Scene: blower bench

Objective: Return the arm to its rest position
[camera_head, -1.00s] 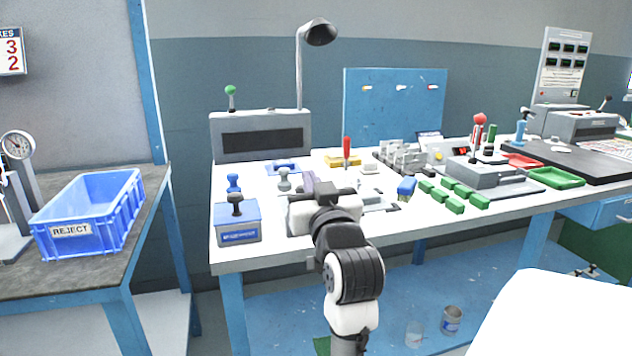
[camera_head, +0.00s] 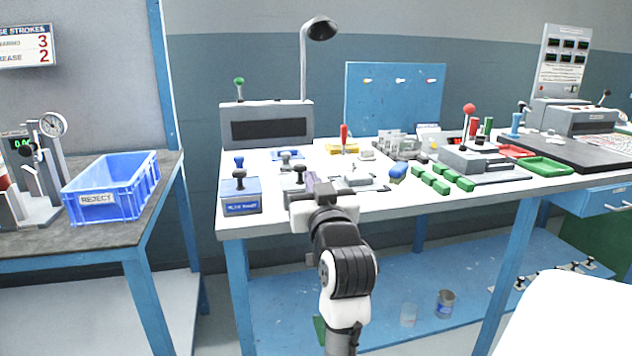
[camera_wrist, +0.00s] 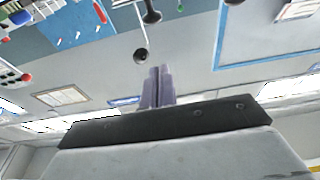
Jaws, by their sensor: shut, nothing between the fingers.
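My gripper (camera_head: 311,183) shows in the head view at the front of the white bench top (camera_head: 236,222), with my arm reaching up from the bottom of the picture. In the wrist view my gripper's fingers (camera_wrist: 159,82) are together with nothing between them. My arm hides part of the bench's front edge. I cannot tell how high the fingers are above the bench top.
A lamp (camera_head: 320,29) and blue pegboard (camera_head: 395,105) stand behind. A blue reject bin (camera_head: 112,188) sits on the left table. Free air lies between the table and the bench.

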